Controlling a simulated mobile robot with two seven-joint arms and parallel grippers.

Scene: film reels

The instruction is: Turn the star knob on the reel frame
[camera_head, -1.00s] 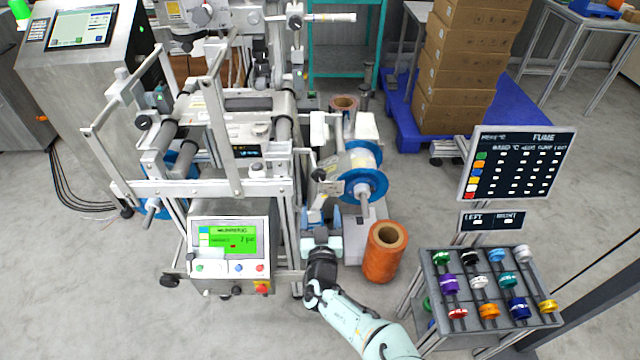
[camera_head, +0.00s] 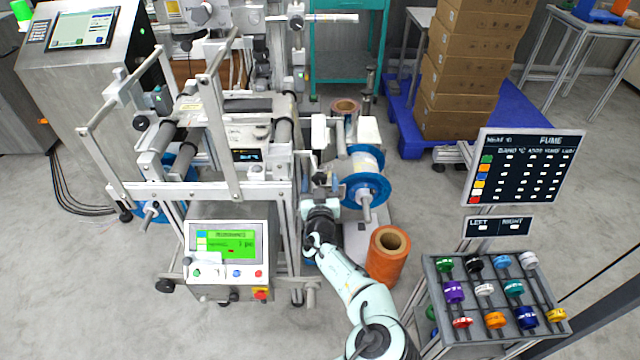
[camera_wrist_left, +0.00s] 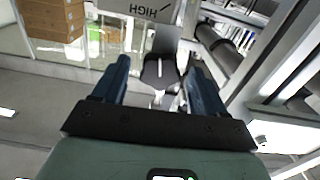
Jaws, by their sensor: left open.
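My left arm reaches up from the bottom of the head view to the right side of the reel frame (camera_head: 213,115). Its gripper (camera_head: 320,188) is beside the blue-flanged reel (camera_head: 368,188). In the left wrist view my left gripper (camera_wrist_left: 158,68) is open, with its two dark blue fingers apart. A black lobed knob (camera_wrist_left: 160,73), seemingly the star knob, shows between and beyond the fingertips. I cannot tell whether either finger touches it. In the head view the knob is not clear, as the gripper and frame parts crowd that spot. My right gripper is not in view.
An orange roll (camera_head: 388,254) stands on the floor close to my left forearm. A control box with a green screen (camera_head: 230,245) is left of the arm. A rack of coloured spools (camera_head: 432,268) stands at right. Frame bars (camera_wrist_left: 275,65) are close at right in the wrist view.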

